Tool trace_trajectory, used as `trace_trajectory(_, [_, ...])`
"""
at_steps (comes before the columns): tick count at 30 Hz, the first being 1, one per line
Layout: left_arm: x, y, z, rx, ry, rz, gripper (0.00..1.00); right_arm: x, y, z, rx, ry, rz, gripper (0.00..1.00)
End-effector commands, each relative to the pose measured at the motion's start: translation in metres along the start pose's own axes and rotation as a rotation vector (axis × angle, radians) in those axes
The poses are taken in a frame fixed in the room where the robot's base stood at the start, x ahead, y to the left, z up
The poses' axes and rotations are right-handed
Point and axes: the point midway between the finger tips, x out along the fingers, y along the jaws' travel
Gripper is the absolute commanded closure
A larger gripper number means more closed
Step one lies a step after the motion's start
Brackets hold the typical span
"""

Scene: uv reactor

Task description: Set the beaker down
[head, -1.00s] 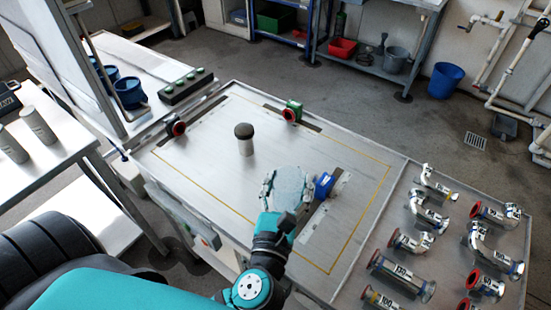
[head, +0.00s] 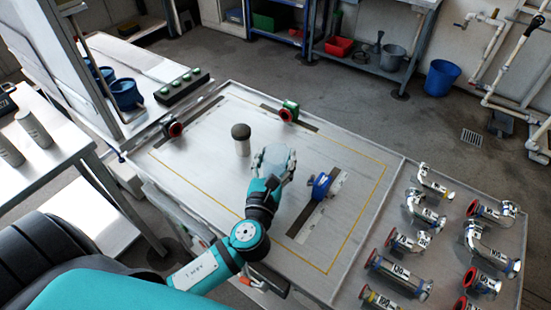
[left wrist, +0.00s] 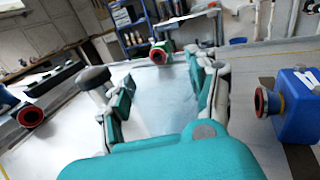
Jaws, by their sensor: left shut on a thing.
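The beaker (head: 276,158) is clear glass and shows in the head view between the fingers of my left gripper (head: 273,165), over the middle of the bench top. It shows faintly in the left wrist view (left wrist: 162,100), between the two fingers of the gripper (left wrist: 165,95). My left gripper is shut on the beaker. The gripper partly hides it, and I cannot tell whether its base touches the bench. My right gripper is not in view.
A post with a dark round cap (head: 241,133) stands just left of the beaker. A blue fitting (head: 320,187) sits to the right, and a green one (head: 288,112) at the back. Several pipe pieces (head: 398,243) lie on the right-hand section. The bench between is bare.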

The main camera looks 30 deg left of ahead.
Motion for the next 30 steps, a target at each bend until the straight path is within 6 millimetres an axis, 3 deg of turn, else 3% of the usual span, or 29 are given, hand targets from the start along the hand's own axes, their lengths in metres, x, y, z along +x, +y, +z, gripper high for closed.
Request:
trace_trajectory(6, [0.000,0.000,-0.003,0.000,0.000,0.000,0.74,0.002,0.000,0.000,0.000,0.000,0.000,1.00])
trace_trajectory(7, [0.000,0.000,-0.003,-0.001,0.000,0.000,0.40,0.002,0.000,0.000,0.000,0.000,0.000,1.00])
trace_trajectory(12, [0.000,0.000,-0.002,-0.001,0.000,0.000,0.17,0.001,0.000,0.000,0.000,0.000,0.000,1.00])
trace_trajectory(23, [-0.002,0.000,0.001,0.000,0.001,0.000,0.16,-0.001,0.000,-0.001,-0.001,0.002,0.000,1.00])
trace_trajectory(30, [-0.043,0.000,-0.003,-0.001,0.004,-0.001,0.16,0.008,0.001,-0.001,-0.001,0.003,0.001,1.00])
